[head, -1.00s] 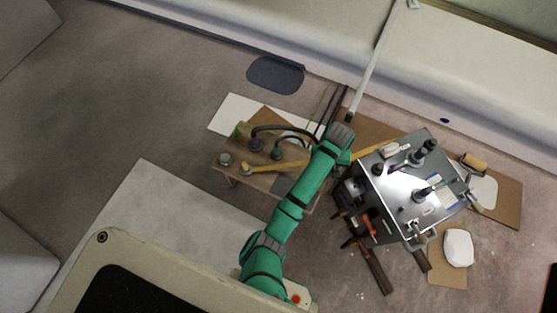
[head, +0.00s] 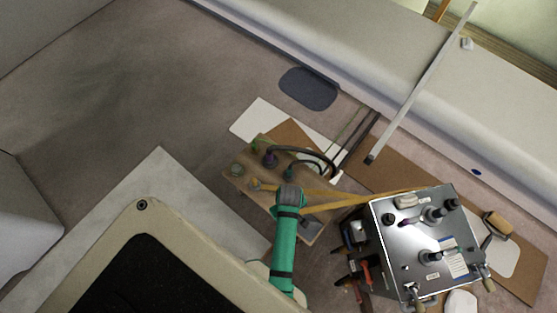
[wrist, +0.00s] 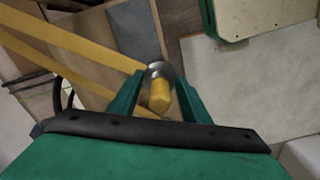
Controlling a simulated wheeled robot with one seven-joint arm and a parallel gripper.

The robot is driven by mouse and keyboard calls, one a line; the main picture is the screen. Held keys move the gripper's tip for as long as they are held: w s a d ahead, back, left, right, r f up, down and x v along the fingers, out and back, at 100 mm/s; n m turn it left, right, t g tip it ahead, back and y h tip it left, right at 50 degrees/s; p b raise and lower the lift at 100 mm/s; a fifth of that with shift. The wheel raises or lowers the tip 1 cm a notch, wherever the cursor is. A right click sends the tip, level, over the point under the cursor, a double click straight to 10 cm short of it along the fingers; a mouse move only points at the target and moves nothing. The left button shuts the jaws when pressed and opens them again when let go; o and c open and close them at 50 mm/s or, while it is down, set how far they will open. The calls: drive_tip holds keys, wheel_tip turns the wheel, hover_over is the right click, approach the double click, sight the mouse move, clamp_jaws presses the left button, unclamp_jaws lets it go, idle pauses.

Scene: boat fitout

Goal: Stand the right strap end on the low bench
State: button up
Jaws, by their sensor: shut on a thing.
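My gripper (wrist: 158,80) is shut on the right strap end (wrist: 159,95), a yellow rounded piece with a metal collar, seen between the green fingers in the wrist view. The low bench (head: 243,185) is a small wooden bench left of centre in the head view. My wrist (head: 289,197) is over its right part and hides the fingers there. A yellow strap (head: 350,200) runs from beside my wrist towards the metal cabinet. I cannot tell whether the held end touches the bench.
The bench holds a dark curved hose (head: 310,151), small round pieces and a dark grey pad (head: 312,227). A shiny metal cabinet (head: 415,255) with fittings and hanging tools stands to the right. A long pale bar (head: 420,85) slopes behind. Floor left of the bench is clear.

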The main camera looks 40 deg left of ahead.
drive_tip(key=w+a+f, duration=0.1)
drive_tip(key=a+f, duration=0.1)
drive_tip(key=a, duration=0.1)
drive_tip(key=w+a+f, duration=0.2)
drive_tip(key=a+f, duration=0.1)
drive_tip(key=a, duration=0.1)
drive_tip(key=w+a+f, duration=0.1)
drive_tip(key=a+f, duration=0.2)
drive_tip(key=shift+w+a, duration=0.3)
drive_tip(key=shift+a+f, duration=0.35)
drive_tip(key=shift+f, duration=0.05)
drive_tip(key=shift+a+f, duration=0.2)
drive_tip(key=shift+f, duration=0.05)
drive_tip(key=shift+w+d+f, duration=0.1)
drive_tip(key=shift+f, duration=1.4)
drive_tip(key=shift+f, duration=0.1)
drive_tip(key=o, duration=1.1)
